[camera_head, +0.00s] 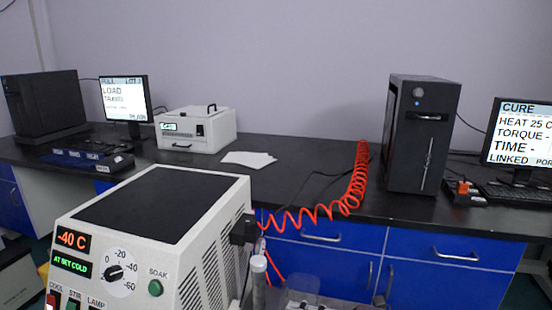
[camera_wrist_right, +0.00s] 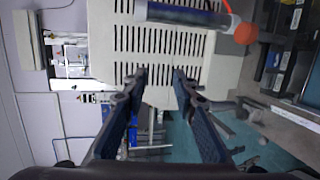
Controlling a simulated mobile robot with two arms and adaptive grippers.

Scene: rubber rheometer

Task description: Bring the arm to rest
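My right gripper (camera_wrist_right: 160,75) shows in the right wrist view. Its two dark fingers stand apart with nothing between the tips. A white panel with rows of vent slots (camera_wrist_right: 150,42) lies beyond the fingertips. A cylinder with an orange end (camera_wrist_right: 190,16) crosses the top of that view, apart from the fingers. Neither gripper can be made out in the head view, and my left gripper shows in no frame.
A white cooling unit (camera_head: 215,193) reading -40 C stands in front. A coiled orange hose (camera_head: 345,203) runs beside it to the black bench (camera_head: 300,174). The bench carries a white box (camera_head: 205,130), a black tower (camera_head: 420,140) and monitors. A grey cylinder (camera_head: 259,285) stands beside the cooling unit.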

